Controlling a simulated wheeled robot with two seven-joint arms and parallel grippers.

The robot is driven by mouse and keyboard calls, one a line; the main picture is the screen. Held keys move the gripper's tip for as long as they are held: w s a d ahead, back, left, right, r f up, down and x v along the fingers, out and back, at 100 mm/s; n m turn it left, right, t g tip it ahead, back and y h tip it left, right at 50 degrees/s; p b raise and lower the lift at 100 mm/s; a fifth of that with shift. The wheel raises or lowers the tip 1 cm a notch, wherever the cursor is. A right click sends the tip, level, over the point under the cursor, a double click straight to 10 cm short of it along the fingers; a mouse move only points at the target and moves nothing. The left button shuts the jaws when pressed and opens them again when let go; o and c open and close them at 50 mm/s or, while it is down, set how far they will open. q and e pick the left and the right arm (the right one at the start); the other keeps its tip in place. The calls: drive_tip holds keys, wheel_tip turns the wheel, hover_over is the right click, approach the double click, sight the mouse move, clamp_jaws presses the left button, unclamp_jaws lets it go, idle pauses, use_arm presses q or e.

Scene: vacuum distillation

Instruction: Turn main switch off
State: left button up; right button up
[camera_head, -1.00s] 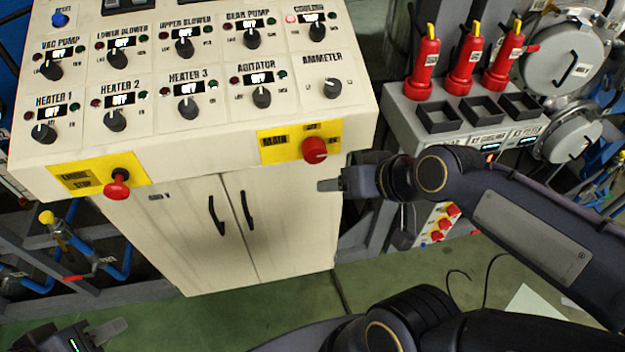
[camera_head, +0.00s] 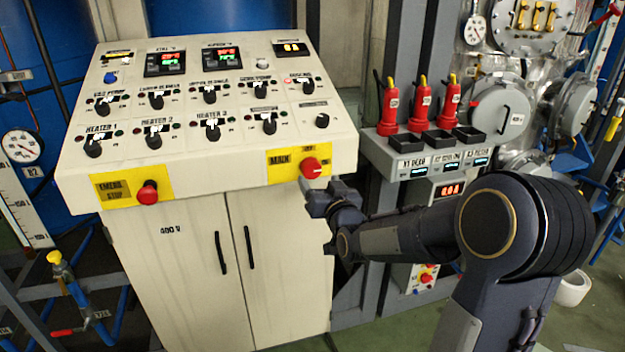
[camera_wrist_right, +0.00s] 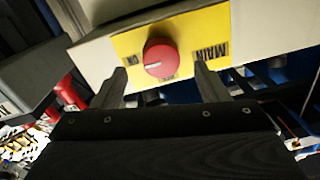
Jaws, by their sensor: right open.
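The main switch is a red round knob (camera_head: 311,168) on a yellow plate marked MAIN (camera_head: 284,162), at the lower right of the cream control panel's front. It also shows in the right wrist view (camera_wrist_right: 160,58), where it carries a pale mark and the plate reads MAIN on one side and ON on the other. My right gripper (camera_head: 306,186) is just below the knob in the head view. In the right wrist view its two fingers (camera_wrist_right: 158,88) are apart, one on each side of the knob, with nothing between them at their tips. Contact cannot be told. My left gripper is out of view.
A red emergency stop button (camera_head: 147,193) sits at the panel's lower left. Several small black knobs cover the panel's sloped top. Cabinet doors (camera_head: 200,270) are below.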

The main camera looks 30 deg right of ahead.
sight(313, 173)
drive_tip(key=w, duration=0.3)
drive_tip(key=w+d+p, duration=0.1)
drive_tip(key=w, duration=0.1)
drive_tip(key=c, duration=1)
